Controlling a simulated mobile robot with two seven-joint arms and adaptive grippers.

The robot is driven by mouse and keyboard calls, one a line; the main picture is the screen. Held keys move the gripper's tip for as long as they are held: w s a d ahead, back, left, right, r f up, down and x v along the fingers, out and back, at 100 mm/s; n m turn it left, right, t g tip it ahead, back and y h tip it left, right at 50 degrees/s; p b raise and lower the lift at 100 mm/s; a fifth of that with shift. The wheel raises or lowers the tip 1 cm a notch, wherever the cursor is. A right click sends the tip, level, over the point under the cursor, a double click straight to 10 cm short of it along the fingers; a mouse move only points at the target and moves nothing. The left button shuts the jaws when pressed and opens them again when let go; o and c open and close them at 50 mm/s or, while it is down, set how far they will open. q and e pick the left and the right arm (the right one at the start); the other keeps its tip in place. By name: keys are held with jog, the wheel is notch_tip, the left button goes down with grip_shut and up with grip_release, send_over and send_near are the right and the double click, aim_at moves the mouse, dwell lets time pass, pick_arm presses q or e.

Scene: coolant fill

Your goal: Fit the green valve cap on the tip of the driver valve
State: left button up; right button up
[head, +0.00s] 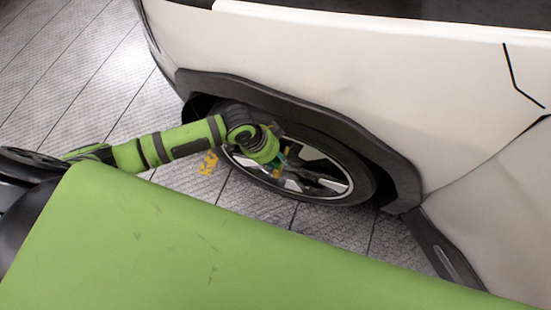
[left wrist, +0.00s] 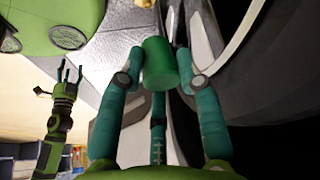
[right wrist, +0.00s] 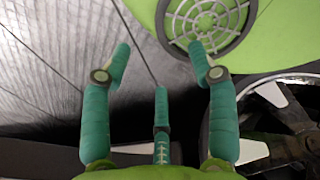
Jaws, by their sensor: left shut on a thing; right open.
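The green valve cap (left wrist: 160,64) is a small green cylinder between the fingertips of my left gripper (left wrist: 160,72), which is shut on it. In the head view my left gripper (head: 281,158) is in front of the spoked car wheel (head: 328,169), and the cap cannot be told apart there. The wheel's dark tyre and pale spokes are close beyond the cap in the left wrist view. I cannot make out the driver valve in any view. My right gripper (right wrist: 162,62) is open and empty, and its arm also shows at the left of the left wrist view.
The white car body (head: 420,90) and dark wheel arch (head: 375,150) surround the wheel closely. My green body covers the lower head view. Tiled floor (head: 85,70) is clear at the left, with yellow markings (head: 208,163) near the wheel.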

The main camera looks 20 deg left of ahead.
aim_at(278, 171)
pick_arm(q)
jog(key=shift+r+p, duration=0.2)
jog(key=shift+p, duration=0.2)
jog(key=shift+f+b, duration=1.05)
jog(key=shift+f, duration=0.9)
jog(key=shift+f+b, duration=0.6)
jog(key=shift+f, duration=0.45)
pick_arm(e)
jog(key=shift+w+f, duration=0.3)
jog(key=shift+f, duration=0.3)
jog(key=shift+w+f, duration=0.3)
jog(key=shift+f, duration=0.3)
pick_arm(q)
jog(key=shift+p, duration=0.9)
pick_arm(e)
jog(key=shift+s+r, duration=0.1)
jog(key=shift+r, duration=0.8)
pick_arm(q)
jog(key=shift+f+b, duration=0.95)
jog(key=shift+f, duration=0.6)
pick_arm(e)
jog(key=shift+f, duration=0.95)
pick_arm(q)
jog(key=o, duration=0.8)
jog(key=shift+o, duration=0.2)
